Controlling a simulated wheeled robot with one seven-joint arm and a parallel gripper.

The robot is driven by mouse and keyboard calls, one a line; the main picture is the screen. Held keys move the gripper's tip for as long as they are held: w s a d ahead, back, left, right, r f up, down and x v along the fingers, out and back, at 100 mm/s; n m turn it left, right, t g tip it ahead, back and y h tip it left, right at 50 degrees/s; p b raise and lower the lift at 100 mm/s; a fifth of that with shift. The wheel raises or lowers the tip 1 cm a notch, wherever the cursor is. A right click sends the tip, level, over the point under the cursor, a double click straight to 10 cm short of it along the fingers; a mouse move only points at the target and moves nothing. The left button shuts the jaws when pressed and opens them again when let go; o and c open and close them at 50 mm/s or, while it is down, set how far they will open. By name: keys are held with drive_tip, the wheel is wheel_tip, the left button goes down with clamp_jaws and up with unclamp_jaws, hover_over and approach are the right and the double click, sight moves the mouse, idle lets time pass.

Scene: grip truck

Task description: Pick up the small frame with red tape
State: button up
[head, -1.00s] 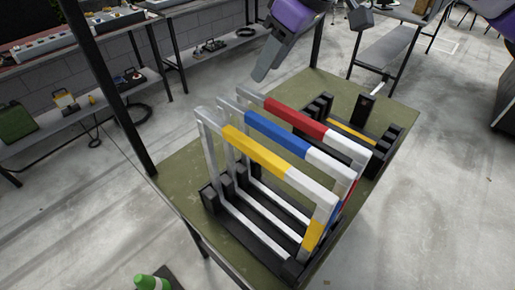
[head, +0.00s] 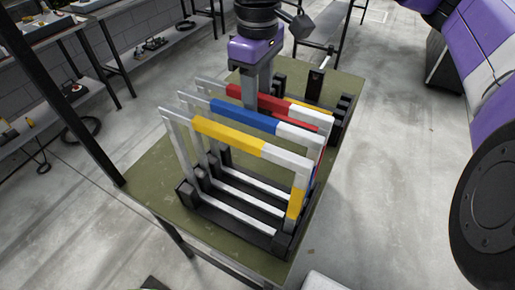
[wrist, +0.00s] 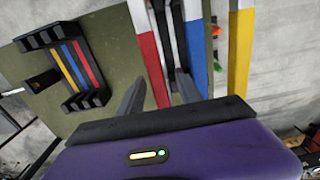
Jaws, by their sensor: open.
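A white frame with red tape on its top bar (head: 232,91) stands upright in a black rack, behind a blue-taped and a yellow-taped frame. In the wrist view the red-taped bar (wrist: 153,70) runs between my two fingers. My gripper (head: 258,95) is open and pointed down at this bar, with one finger on the side facing the blue-taped frame. In the wrist view my gripper (wrist: 158,85) has clear width around the bar. I cannot tell whether a finger touches it.
The blue-taped frame (head: 245,115) stands close beside the red one, then the yellow-taped frame (head: 225,135). A smaller black rack (wrist: 50,40) with low yellow, blue and red bars lies behind on the green table (head: 150,175). A table post stands at left.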

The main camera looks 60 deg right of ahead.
wheel_tip(320, 180, down, 3)
drive_tip(key=shift+f, duration=0.1)
drive_tip(key=shift+c, duration=0.2)
clamp_jaws()
drive_tip(key=shift+w, duration=0.1)
idle(1.2)
